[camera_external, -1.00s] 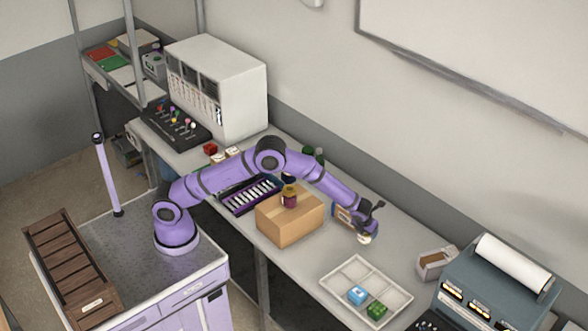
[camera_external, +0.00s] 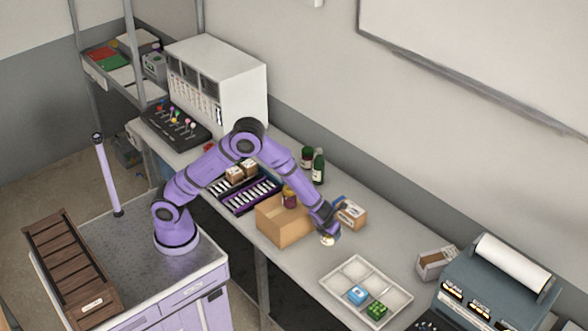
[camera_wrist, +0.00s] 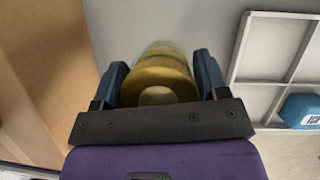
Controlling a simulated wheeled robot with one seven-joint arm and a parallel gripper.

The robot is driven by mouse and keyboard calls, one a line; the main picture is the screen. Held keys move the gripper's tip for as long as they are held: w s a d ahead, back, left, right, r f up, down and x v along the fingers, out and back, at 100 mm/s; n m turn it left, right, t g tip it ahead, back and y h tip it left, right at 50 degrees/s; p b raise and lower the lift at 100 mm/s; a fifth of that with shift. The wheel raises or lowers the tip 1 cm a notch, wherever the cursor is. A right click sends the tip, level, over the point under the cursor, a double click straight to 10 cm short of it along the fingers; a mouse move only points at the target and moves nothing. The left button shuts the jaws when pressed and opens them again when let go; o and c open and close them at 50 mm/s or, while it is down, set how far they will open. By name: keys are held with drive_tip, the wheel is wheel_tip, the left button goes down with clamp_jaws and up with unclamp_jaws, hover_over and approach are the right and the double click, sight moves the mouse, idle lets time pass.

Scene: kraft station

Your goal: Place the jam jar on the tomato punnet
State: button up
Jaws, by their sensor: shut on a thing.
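My gripper (camera_wrist: 158,88) is shut on a jar with a gold lid (camera_wrist: 160,75), seen from above between the blue fingers in the wrist view. In the external view my gripper (camera_external: 328,226) holds this pale jar (camera_external: 328,240) at the right end of the cardboard box; whether it touches anything is unclear. A dark red jar (camera_external: 289,197) stands on the cardboard box (camera_external: 283,225), partly behind my arm; it looks like jam. I cannot tell the held jar's contents. A small red thing (camera_external: 209,147), perhaps the tomato punnet, is mostly hidden behind my arm at the back.
A labelled brown carton (camera_external: 351,212) stands just behind my gripper. A divided white tray (camera_external: 340,283) holds a blue box (camera_external: 357,295) and a green box (camera_external: 377,310). Green bottles (camera_external: 318,167) stand near the wall. The bench between carton and grey machine (camera_external: 495,285) is mostly clear.

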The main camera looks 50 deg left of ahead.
wheel_tip(320, 180, up, 10)
drive_tip(key=shift+f, duration=0.15)
drive_tip(key=shift+w+a, duration=0.35)
drive_tip(key=shift+a, duration=0.25)
drive_tip(key=w+a+n+g+y, duration=0.1)
drive_tip(key=w+a+n, duration=0.2)
drive_tip(key=a, duration=1)
drive_tip(key=w+a+n+y, duration=0.15)
drive_tip(key=w+a, duration=0.25)
drive_tip(key=a, duration=1)
drive_tip(key=w+a+n+g, duration=0.1)
drive_tip(key=w+a+n, duration=0.25)
drive_tip(key=a, duration=0.95)
drive_tip(key=s+a+n+g+y, duration=0.1)
drive_tip(key=s+a+n, duration=0.3)
drive_tip(key=a, duration=0.9)
drive_tip(key=s+a+n+g, duration=0.15)
drive_tip(key=s+a, duration=0.35)
drive_tip(key=a, duration=0.7)
drive_tip(key=s+a+n, duration=0.5)
drive_tip(key=s+a, duration=1)
drive_tip(key=a, duration=0.1)
hover_over(209, 145)
drive_tip(key=shift+m+g, duration=0.25)
drive_tip(key=shift+g, duration=0.1)
drive_tip(key=f, duration=0.6)
drive_tip(key=shift+d+f, duration=0.15)
drive_tip(key=shift+d, duration=0.1)
drive_tip(key=shift+w+a+f, duration=0.1)
drive_tip(key=shift+f, duration=1.65)
